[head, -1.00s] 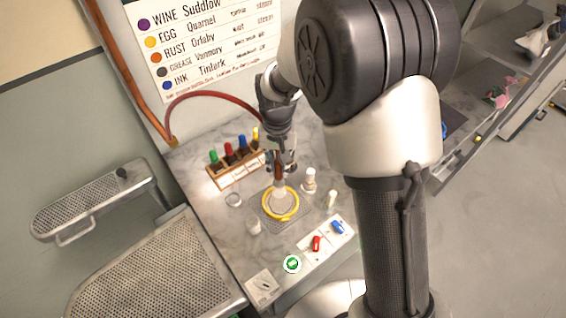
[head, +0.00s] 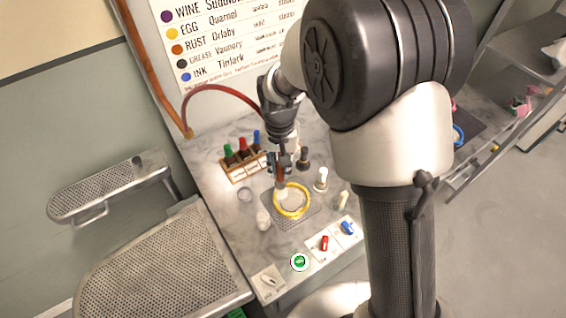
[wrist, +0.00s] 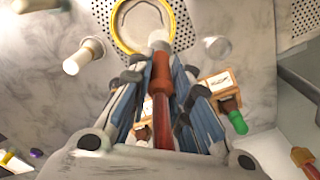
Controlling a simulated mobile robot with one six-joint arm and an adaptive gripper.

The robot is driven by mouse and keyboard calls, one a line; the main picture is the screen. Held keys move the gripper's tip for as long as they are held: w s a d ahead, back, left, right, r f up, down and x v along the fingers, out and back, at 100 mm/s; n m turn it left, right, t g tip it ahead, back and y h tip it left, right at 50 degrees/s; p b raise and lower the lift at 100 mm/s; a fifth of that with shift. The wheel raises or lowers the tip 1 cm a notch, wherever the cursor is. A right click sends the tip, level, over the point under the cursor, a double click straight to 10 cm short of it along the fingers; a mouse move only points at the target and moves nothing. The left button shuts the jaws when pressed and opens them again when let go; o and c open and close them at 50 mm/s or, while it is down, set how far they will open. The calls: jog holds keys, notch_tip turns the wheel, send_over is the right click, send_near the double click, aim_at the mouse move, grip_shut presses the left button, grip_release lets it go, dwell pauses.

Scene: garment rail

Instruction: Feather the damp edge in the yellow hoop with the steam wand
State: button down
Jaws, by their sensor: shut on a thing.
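The yellow hoop (head: 305,206) lies flat on a perforated patch of the marble counter, with pale cloth (head: 293,200) inside it. It also shows at the top of the wrist view (wrist: 120,38), where the cloth (wrist: 143,22) carries a faint curved outline. My gripper (head: 281,166) is shut on the red-brown handle of the steam wand (wrist: 161,78). The wand points down, and its white head (wrist: 159,39) overlaps the hoop's near rim in the wrist view. In the head view it is at the rim's upper left. I cannot tell whether it touches.
A red hose (head: 222,88) arches from the wall toward my wrist. A wooden rack (head: 243,169) of colour-capped bottles stands behind the hoop. Small pale containers and a dark bottle (head: 303,158) surround it. Red (head: 324,243), blue and green controls line the front edge.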

jog(key=shift+s, duration=0.1)
jog(key=shift+s+a, duration=0.25)
jog(key=shift+s, duration=0.3)
jog(key=shift+s+a, duration=0.2)
jog(key=shift+s, duration=0.35)
jog(key=shift+s, duration=0.1)
jog(key=s+d, duration=0.1)
jog(key=s, duration=0.1)
jog(key=s+d, duration=0.1)
jog(key=d, duration=0.1)
jog(key=shift+s+b, duration=0.3)
jog(key=shift+s, duration=0.05)
jog(key=shift+d, duration=0.1)
jog(key=shift+d, duration=1.15)
